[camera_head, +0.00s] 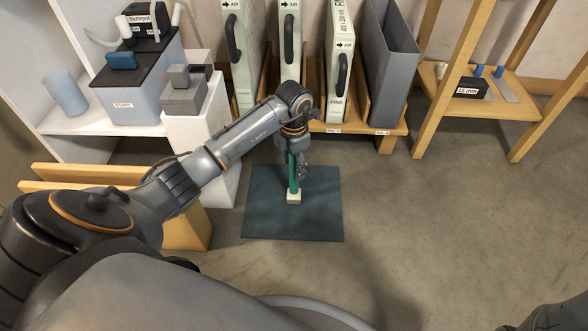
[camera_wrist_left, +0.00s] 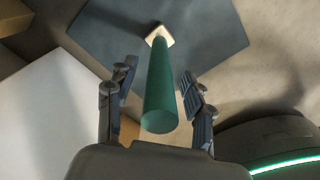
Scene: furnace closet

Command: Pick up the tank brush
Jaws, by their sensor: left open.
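The tank brush (camera_head: 294,182) has a green handle and a pale block-shaped head at its lower end. It stands upright on a dark mat (camera_head: 265,222) on the floor. My left gripper (camera_head: 300,165) points down from above at the upper part of the handle and partly hides it. In the left wrist view the green handle (camera_wrist_left: 160,90) lies between the two fingers of my left gripper (camera_wrist_left: 160,100), with a gap on each side. The left gripper is open. The pale head (camera_wrist_left: 160,36) shows at the far end. My right gripper is not seen.
A white stand (camera_head: 200,130) with grey blocks is to the left. A wooden shelf stand (camera_head: 440,102) is at the right. Floor right of the mat is clear.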

